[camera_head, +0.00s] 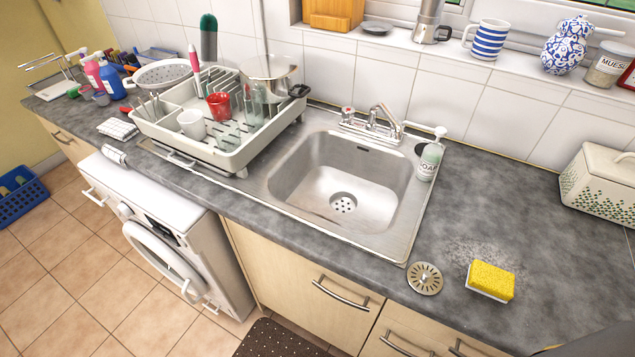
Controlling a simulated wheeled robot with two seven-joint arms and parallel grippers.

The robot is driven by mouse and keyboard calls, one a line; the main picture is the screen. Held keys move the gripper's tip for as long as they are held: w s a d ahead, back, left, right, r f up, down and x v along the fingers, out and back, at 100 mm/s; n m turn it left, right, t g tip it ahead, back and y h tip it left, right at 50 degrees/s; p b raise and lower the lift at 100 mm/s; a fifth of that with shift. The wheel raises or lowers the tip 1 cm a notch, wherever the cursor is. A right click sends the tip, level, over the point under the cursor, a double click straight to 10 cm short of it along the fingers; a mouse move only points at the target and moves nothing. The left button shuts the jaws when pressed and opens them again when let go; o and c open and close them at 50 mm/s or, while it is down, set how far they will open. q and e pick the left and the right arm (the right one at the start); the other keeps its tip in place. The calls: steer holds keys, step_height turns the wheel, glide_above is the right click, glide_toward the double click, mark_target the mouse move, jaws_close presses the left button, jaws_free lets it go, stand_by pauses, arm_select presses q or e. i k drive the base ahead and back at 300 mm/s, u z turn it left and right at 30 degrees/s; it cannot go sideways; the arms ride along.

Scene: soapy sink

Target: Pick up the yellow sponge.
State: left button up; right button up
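The yellow sponge (492,279) lies on the grey worktop (440,235) at the right, near the front edge. It has a yellow top and a pale lower layer. It sits just right of a round metal sink strainer (425,279), apart from it. Neither of my grippers shows in the head view. A dark grey shape cuts into the bottom right corner; I cannot tell what it is.
The empty sink (343,185) is left of the sponge, with a tap (376,122) and soap bottle (430,158) behind. A loaded dish rack (222,155) stands further left. A white patterned box (600,185) stands at the right. Worktop between sponge and box is clear.

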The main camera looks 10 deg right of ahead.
mark_target(495, 283)
steer(key=z, duration=2.05)
steer(key=i, duration=0.1)
steer(key=u, duration=0.2)
